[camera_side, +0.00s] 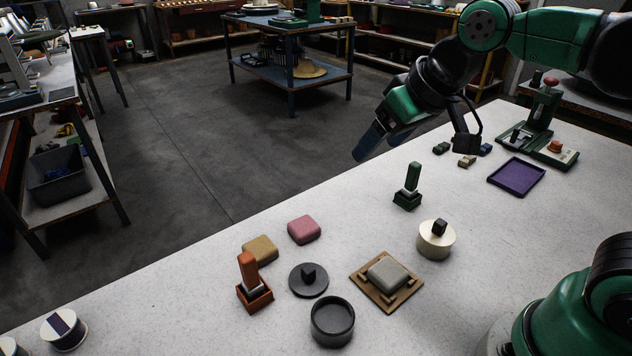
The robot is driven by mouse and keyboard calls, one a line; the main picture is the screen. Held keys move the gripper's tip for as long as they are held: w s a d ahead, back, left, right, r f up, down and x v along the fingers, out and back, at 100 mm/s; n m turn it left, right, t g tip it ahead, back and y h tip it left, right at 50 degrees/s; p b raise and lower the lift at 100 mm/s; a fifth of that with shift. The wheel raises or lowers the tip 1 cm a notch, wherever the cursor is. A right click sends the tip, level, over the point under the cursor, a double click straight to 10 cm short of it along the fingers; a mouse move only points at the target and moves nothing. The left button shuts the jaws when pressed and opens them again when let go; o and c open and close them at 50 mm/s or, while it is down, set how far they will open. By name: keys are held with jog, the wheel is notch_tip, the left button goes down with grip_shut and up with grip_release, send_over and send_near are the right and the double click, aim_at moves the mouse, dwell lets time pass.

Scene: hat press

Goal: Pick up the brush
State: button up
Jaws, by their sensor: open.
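Two brush-like things with upright handles stand on the pale speckled table. One has a green handle (413,176) above a pale band, in a small dark green holder. The other has an orange-brown handle (248,266) above a pale band, in an orange-brown holder at the lower left. I cannot tell from the picture which one the task means. Bristles are hidden in both. My gripper (384,146) is open and empty, raised above the table's far edge. It is above and to the left of the green-handled one and touches neither.
Near the orange one are yellow (261,249) and pink (304,229) pads, a black lidded disc (308,280) and a black cup (332,321). A grey block sits on a wooden tray (390,306). A cream pot (436,240) and purple tray (517,177) stand to the right.

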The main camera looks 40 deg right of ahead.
jog(key=w+a+r+g, duration=0.1)
jog(key=w+a+g, duration=0.25)
jog(key=a, duration=0.55)
jog(key=g, duration=0.1)
send_over(250, 274)
notch_tip(250, 274, down, 2)
jog(key=f, duration=1)
jog(key=shift+w+d, duration=0.15)
jog(key=shift+w, duration=0.1)
jog(key=shift+w+f, duration=0.2)
jog(key=shift+f, duration=1.35)
jog(key=shift+w+f, duration=0.15)
jog(key=shift+f, duration=1.35)
grip_shut()
